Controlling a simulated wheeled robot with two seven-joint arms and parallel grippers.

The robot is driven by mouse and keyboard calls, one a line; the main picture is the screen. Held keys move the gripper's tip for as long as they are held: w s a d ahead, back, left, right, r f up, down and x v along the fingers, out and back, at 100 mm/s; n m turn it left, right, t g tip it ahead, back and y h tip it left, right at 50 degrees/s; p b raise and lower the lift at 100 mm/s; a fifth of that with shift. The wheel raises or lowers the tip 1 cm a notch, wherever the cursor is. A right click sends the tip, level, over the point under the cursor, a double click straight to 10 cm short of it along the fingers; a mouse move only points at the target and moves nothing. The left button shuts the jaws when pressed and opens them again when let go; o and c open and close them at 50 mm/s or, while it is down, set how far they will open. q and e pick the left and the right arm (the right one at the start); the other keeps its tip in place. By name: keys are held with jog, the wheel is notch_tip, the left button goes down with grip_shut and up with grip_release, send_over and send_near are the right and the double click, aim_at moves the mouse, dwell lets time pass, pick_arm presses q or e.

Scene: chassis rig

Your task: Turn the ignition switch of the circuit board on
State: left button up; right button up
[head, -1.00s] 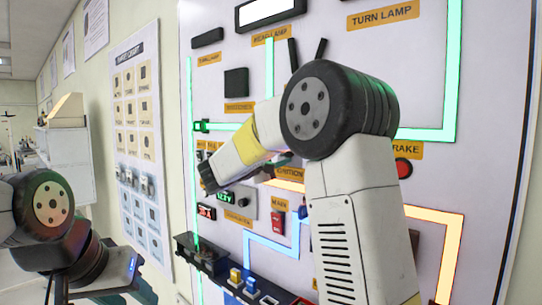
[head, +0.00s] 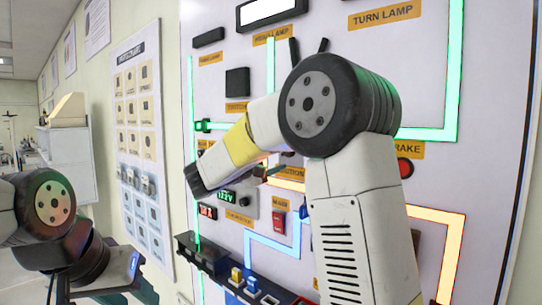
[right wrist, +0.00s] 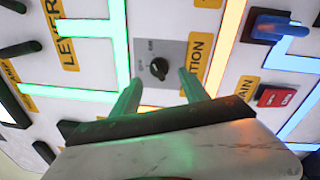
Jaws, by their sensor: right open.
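The ignition switch is a grey plate with a round black knob (right wrist: 158,68) in the right wrist view, beside the yellow ignition label (right wrist: 196,57). In the head view the label (head: 290,173) shows in part; my right arm covers much of that area. My right gripper (right wrist: 160,84) is open and empty. Its two fingers point at the board, and the knob shows between their tips. I cannot tell how deep the fingertips reach or whether they touch the switch. In the head view my left arm shows at the left edge, with its gripper out of sight.
The red main switch (right wrist: 278,97) and a blue lever switch (right wrist: 270,26) lie right of the ignition in the right wrist view. A narrow ledge (head: 225,275) with coloured parts juts from the board (head: 490,100). A wall chart (head: 140,150) hangs to the left.

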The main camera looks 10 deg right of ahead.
jog(key=v, duration=0.4)
jog(key=s+d+f+m+g+y, duration=0.4)
jog(key=s+d+f+g+y, duration=0.25)
jog(key=s+d+f, duration=0.7)
jog(key=s+a+f+m+y, duration=0.4)
jog(key=s+a+m+y, duration=0.2)
jog(key=s+a+y, duration=0.4)
jog(key=s+a, duration=0.2)
jog(key=s, duration=0.2)
jog(key=shift+s+f+m+t, duration=0.15)
jog(key=shift+s+m+t, duration=0.2)
jog(key=shift+m, duration=0.05)
